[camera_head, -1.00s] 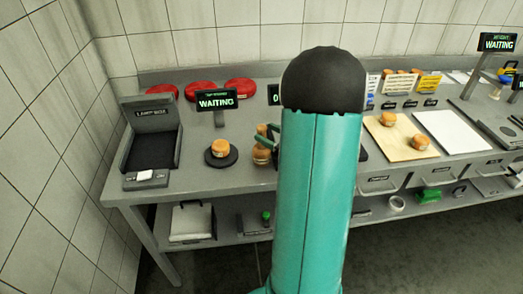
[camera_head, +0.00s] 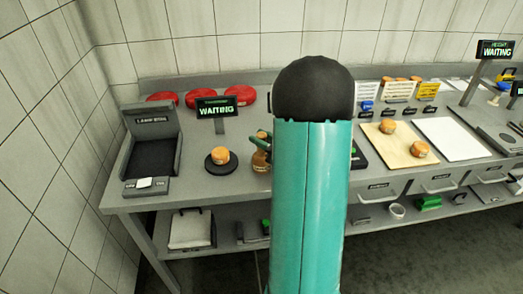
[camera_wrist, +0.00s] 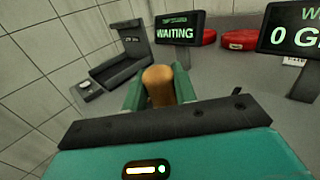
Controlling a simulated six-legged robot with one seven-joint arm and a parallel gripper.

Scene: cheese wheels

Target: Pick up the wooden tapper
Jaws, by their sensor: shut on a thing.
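The wooden tapper (camera_head: 259,161) is a rounded light-brown wooden piece just right of the black round stand, partly hidden by my arm. In the wrist view the tapper (camera_wrist: 158,86) sits between the two green fingers of my gripper (camera_wrist: 160,90), one finger on each side of it. My gripper shows in the head view (camera_head: 262,143) at the tapper's top and is shut on it. I cannot tell whether the tapper's base touches the bench.
A small orange cheese wheel (camera_head: 220,156) rests on the black stand (camera_head: 222,167). A WAITING display (camera_head: 216,108) and red wheels (camera_head: 240,95) stand behind. A black-panelled tray (camera_head: 150,155) is at left. A board (camera_head: 400,150) with two wheels lies right of my arm.

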